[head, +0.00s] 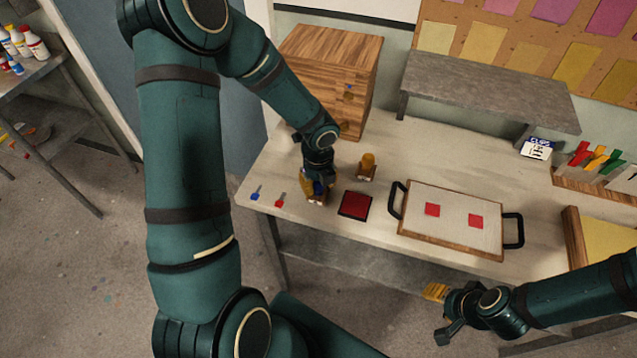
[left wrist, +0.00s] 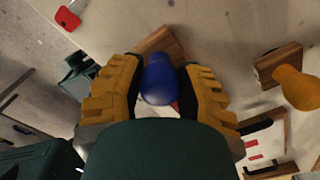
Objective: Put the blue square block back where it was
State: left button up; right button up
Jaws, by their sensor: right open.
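The blue-handled block, a rounded blue handle (left wrist: 158,80) on a square wooden base (left wrist: 162,42), is between the yellow fingers of my left gripper (left wrist: 160,92) in the left wrist view. The fingers close on both sides of the handle. In the head view my left gripper (head: 318,184) mostly hides it; whether its base touches the table is unclear. A similar block with an orange knob (head: 367,161) stands just right of it and also shows in the left wrist view (left wrist: 298,87). My right gripper (head: 440,312) is open and empty before the table's front edge.
A red pad (head: 355,204) lies just right of my left gripper. A board with black handles (head: 455,196) holds a sheet with two red squares. Small blue (head: 257,192) and red (head: 280,200) items lie at left. A wooden drawer box (head: 330,55) stands behind.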

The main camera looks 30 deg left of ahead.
pick_arm(q)
jog(key=o, duration=0.3)
jog(key=shift+r, duration=0.15)
jog(key=shift+w+r, duration=0.1)
jog(key=shift+r, duration=0.2)
notch_tip(320, 180, up, 12)
jog(key=p, duration=0.2)
jog(key=shift+f+p, duration=0.25)
jog(key=shift+p, duration=0.1)
jog(key=shift+s, duration=0.2)
